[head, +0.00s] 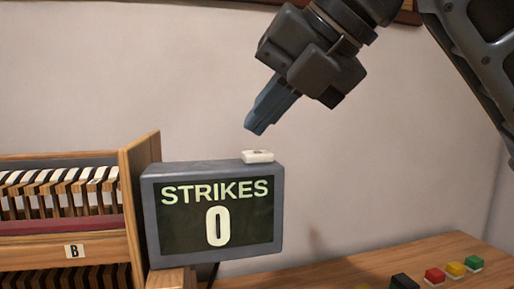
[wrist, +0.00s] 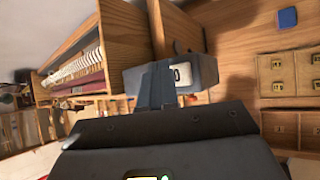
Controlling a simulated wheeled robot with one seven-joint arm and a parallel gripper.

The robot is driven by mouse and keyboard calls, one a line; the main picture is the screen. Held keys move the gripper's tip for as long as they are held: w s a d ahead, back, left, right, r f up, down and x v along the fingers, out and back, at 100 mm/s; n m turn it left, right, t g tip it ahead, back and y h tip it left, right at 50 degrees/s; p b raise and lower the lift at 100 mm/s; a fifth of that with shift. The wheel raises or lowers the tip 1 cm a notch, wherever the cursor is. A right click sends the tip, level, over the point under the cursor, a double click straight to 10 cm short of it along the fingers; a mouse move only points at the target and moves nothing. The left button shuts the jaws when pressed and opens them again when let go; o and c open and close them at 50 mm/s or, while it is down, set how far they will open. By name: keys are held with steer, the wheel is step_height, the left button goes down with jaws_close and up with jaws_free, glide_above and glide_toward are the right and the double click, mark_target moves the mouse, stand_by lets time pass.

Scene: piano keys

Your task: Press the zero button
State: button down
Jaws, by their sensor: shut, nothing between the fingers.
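The white zero button (head: 258,156) sits on the top right of a grey display box (head: 151,215), which reads "STRIKES 0". In the wrist view the white button (wrist: 183,76) shows its dark mark on the box (wrist: 208,70), just right of my fingers. My gripper (head: 255,128) is shut and empty. Its blue-grey fingers point down and to the left, with the tips a little above the button and apart from it in the head view. The fingers also show in the wrist view (wrist: 155,66), partly covering the box.
A wooden cabinet of piano keys (head: 138,190), labelled B, stands left of the box. A wooden table (head: 330,272) at the lower right holds red (head: 435,275), yellow (head: 455,269), green (head: 474,263) and black (head: 404,282) buttons. The wall behind is plain.

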mark_target(264, 153)
steer(key=shift+r+p, duration=1.8)
steer(key=shift+r, duration=0.55)
steer(key=shift+f, duration=0.1)
